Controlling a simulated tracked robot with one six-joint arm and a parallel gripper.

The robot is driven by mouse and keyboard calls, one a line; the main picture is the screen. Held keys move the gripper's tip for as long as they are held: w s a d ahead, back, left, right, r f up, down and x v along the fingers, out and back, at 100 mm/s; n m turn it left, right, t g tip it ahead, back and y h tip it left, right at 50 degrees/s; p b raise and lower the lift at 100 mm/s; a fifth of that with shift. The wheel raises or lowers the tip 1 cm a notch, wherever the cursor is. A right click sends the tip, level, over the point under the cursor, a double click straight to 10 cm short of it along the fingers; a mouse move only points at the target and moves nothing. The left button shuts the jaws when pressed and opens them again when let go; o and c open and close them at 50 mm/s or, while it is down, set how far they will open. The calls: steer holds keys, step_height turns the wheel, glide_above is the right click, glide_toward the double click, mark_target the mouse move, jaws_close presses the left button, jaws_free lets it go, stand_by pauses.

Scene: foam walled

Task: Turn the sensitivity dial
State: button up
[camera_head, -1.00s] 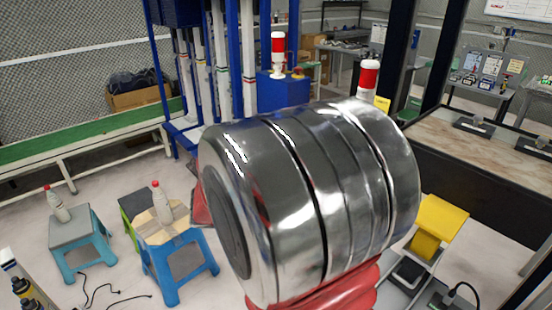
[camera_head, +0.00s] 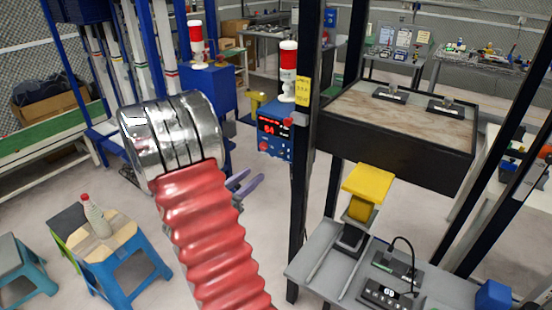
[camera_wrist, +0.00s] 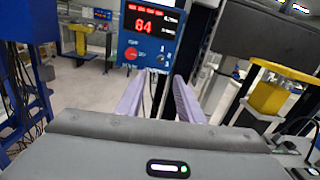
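In the head view my gripper (camera_head: 250,180) is partly hidden behind my arm, below and left of the box. The fingers are apart from the dial.
A black post (camera_head: 303,190) stands right of the box. A grey bench (camera_head: 330,285) with a yellow-topped device (camera_head: 368,184) and a black keypad unit (camera_head: 385,294) is at lower right. Stools (camera_head: 112,250), one with a bottle (camera_head: 95,215), stand at left.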

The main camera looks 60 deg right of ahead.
mark_target(280, 154)
steer(key=s+d, duration=0.1)
steer(key=d, duration=0.8)
steer(key=s+d, duration=0.1)
steer(key=d, duration=0.3)
steer(key=shift+s+d, duration=0.3)
steer(key=shift+s, duration=0.05)
jaws_close()
steer(key=shift+a, duration=0.15)
